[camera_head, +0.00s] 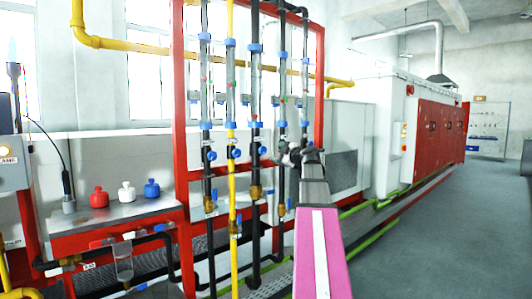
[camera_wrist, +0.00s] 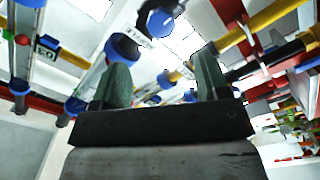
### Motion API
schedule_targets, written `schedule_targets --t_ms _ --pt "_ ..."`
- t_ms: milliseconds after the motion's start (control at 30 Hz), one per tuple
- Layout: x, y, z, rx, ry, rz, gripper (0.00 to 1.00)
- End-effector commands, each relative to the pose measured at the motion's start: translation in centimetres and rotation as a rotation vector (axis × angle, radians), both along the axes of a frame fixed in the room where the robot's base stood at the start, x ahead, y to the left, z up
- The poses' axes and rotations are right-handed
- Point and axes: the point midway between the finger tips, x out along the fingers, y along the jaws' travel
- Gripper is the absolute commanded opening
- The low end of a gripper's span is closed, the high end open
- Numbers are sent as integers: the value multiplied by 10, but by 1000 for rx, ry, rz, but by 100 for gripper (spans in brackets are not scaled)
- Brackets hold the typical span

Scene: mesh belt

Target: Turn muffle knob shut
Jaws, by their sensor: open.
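Several blue knobs sit on the row of vertical flow-meter pipes, among them a left knob (camera_head: 211,155), a second knob (camera_head: 236,152) and a third knob (camera_head: 262,150). No label that I can read shows which one is the muffle knob. My gripper (camera_head: 291,156) is at the right-hand pipes of the row, and the arm hides part of them. In the wrist view my gripper (camera_wrist: 164,82) has its two green fingers apart, with nothing held. A blue knob (camera_wrist: 165,79) shows between the fingers, seemingly beyond them; I cannot tell the distance.
A red frame (camera_head: 180,120) surrounds the pipes. A yellow pipe (camera_head: 231,190) runs down among dark ones. Small red (camera_head: 99,198), white (camera_head: 126,192) and blue (camera_head: 152,188) items stand on the bench at left. The floor (camera_head: 440,240) at right is clear.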

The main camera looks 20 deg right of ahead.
Motion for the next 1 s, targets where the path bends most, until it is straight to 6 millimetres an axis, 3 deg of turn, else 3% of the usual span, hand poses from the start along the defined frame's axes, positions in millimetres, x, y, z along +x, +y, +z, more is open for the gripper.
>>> schedule_targets --t_ms 600,1000 --pt "89 31 -1 1 4 1 68" --pt "99 37 -1 1 4 1 68"
